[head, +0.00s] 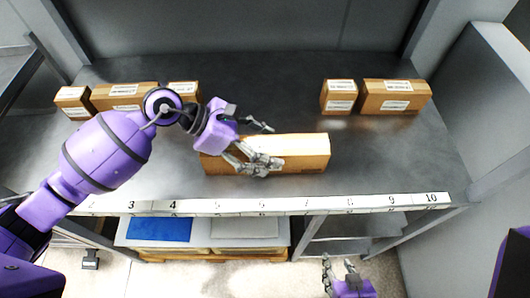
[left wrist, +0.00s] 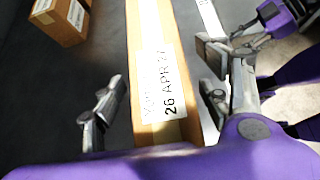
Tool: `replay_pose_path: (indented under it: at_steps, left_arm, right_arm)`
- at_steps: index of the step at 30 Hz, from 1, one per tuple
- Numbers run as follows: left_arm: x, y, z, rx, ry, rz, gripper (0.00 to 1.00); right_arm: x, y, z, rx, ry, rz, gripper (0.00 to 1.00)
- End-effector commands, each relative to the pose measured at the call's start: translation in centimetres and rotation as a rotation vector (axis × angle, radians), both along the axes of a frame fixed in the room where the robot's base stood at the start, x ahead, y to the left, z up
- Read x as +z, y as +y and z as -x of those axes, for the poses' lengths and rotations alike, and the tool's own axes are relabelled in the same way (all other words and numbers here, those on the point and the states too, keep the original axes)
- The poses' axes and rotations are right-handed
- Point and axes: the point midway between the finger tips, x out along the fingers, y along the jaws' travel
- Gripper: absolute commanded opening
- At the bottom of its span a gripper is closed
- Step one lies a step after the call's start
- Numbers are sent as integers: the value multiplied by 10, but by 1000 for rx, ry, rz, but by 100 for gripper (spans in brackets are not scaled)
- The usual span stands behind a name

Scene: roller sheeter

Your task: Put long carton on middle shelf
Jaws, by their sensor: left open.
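The long carton (head: 305,152) lies on the dark grey shelf surface (head: 270,110), close to the numbered front edge. My left gripper (head: 265,145) is open over the carton's left part, with a finger on either side of it. In the left wrist view the carton (left wrist: 148,45) runs between the two open fingers (left wrist: 155,105), and its label reads 26 APR 27. I cannot tell whether the fingers touch it. My right gripper (head: 340,272) is low at the bottom, in front of the shelf, with fingers apart and nothing between them.
Several smaller cartons stand at the back left (head: 125,95), and two stand at the back right (head: 395,97). A numbered strip (head: 330,204) runs along the front edge. Below it are a blue sheet (head: 158,229) and a grey sheet (head: 245,228). The back middle is clear.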

Motion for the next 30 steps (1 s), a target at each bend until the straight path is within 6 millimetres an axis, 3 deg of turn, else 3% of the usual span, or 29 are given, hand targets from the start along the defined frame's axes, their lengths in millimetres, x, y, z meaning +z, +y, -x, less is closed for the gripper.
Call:
replay_pose_path:
  at_steps: [7,21,23,30]
  left_arm:
    - [-2,-1,0,1,1,0,66]
    - [-1,-1,0,1,1,0,5]
    - [0,-1,0,1,-1,3,0]
    - [2,-1,0,0,-1,3,0]
  right_arm:
    - [-1,0,1,4,3,1,40]
    - [-1,0,2,4,5,1,40]
    - [-1,0,2,4,5,1,40]
    - [-2,0,3,4,6,2,40]
